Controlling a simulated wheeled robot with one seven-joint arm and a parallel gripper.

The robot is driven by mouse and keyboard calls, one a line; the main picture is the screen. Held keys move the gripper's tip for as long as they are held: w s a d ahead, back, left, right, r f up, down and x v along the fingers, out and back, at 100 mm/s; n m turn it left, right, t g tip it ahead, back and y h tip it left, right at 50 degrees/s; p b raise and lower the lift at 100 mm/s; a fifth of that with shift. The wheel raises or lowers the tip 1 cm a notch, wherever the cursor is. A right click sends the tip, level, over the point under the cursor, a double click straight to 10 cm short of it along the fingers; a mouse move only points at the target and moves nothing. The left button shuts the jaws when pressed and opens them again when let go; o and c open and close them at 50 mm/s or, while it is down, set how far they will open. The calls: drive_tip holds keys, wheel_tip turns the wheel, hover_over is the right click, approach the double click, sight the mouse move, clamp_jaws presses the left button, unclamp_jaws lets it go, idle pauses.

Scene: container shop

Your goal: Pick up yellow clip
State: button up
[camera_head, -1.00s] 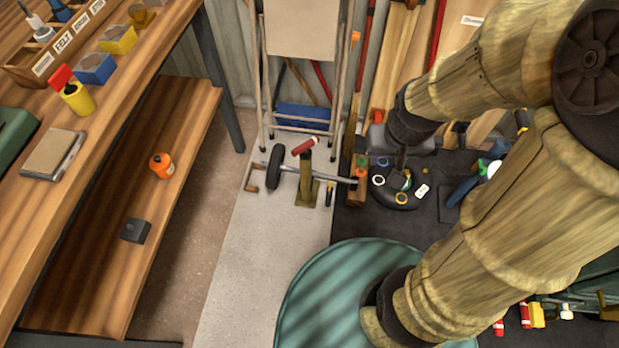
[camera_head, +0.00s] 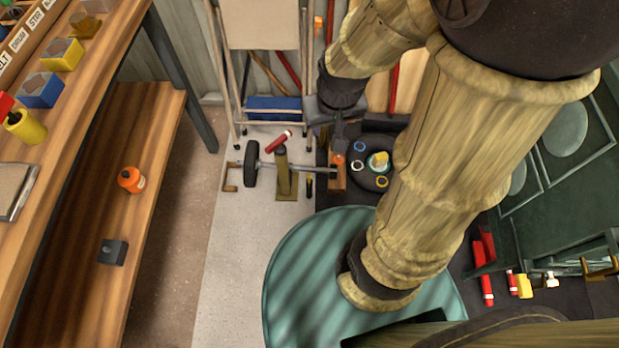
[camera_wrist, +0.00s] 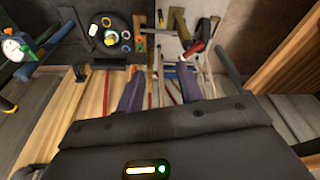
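I cannot tell for sure which thing is the yellow clip. A small yellow ring-like piece (camera_head: 382,182) lies at the front of a round black tray (camera_head: 364,167), with blue and white rings and a yellowish piece beside it. The tray also shows at the top of the wrist view (camera_wrist: 103,44). My gripper (camera_wrist: 160,86) has its two dark fingers apart, with nothing seen between them. It points toward the back wall. In the head view its dark end is near the tray, with the fingers hard to make out.
A teal round-topped drum (camera_head: 300,290) stands in front of the tray. A wooden bench (camera_head: 60,120) with a lower shelf (camera_head: 150,180) is on the left. Red and yellow pieces (camera_head: 524,285) lie right.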

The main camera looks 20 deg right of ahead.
drive_tip(key=w+f+m+b, duration=0.1)
drive_tip(key=w+f, duration=0.4)
drive_tip(key=f, duration=0.3)
drive_tip(key=w+f+m+b, duration=0.1)
drive_tip(key=w+f, duration=0.4)
drive_tip(key=f, duration=0.3)
drive_tip(key=m+g+b, duration=0.1)
drive_tip(key=m+b, duration=0.1)
hover_over(309, 176)
drive_tip(key=s, duration=0.2)
wheel_tip(309, 176, down, 16)
drive_tip(key=shift+w+d+f, duration=0.1)
drive_tip(key=shift+d+f, duration=0.1)
drive_tip(key=f+b, duration=0.2)
drive_tip(key=f, duration=0.2)
drive_tip(key=w+f+b, duration=0.1)
drive_tip(key=f, duration=0.3)
drive_tip(key=f+b, duration=0.2)
drive_tip(key=f, duration=0.2)
drive_tip(key=shift+w+d+b, duration=0.2)
drive_tip(key=shift+b, duration=0.1)
